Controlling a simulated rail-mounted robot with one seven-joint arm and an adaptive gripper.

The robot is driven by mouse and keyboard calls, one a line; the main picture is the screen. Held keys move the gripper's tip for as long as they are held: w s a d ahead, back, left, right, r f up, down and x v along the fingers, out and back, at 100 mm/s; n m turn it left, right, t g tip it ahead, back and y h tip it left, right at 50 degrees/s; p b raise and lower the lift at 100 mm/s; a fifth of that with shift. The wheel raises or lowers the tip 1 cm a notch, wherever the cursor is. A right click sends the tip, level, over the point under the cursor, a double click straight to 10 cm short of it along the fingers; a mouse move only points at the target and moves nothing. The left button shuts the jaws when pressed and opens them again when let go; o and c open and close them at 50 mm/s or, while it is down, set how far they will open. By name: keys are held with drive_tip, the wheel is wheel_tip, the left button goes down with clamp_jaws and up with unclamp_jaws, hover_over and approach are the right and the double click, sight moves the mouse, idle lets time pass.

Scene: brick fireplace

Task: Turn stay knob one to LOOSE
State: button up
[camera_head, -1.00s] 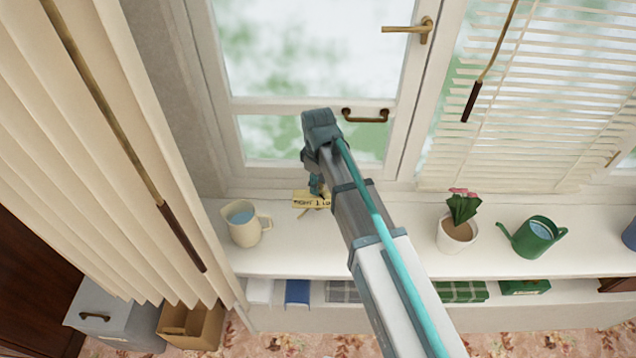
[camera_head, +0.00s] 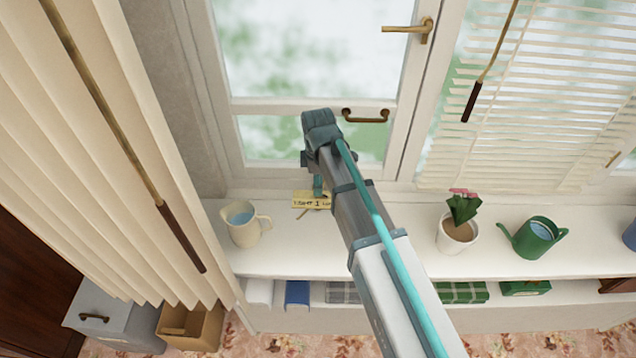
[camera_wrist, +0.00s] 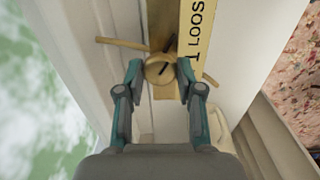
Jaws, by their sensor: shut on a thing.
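The stay knob (camera_wrist: 160,69) is a round brass knob with a dark pointer line, seen in the wrist view beside a pale yellow label plate (camera_wrist: 196,38). The plate reads "LOOS" and "1" there; in the head view the plate (camera_head: 312,200) shows "TIGHT 1" and part of another word. The pointer line slants toward the upper right in the wrist view. My gripper (camera_wrist: 159,70) has a teal finger on each side of the knob and is shut on it. In the head view my gripper (camera_head: 318,187) is above the plate, and my arm hides the plate's right end.
Brass stay bars (camera_wrist: 122,43) lie by the knob. On the white sill (camera_head: 365,262) stand a cream jug (camera_head: 245,228) to the left, a potted flower (camera_head: 458,230) and a green watering can (camera_head: 533,238) to the right. The window (camera_head: 310,50) is behind.

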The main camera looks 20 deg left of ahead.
drive_tip(key=o, duration=1.2)
drive_tip(key=shift+c, duration=0.2)
wheel_tip(320, 180, up, 12)
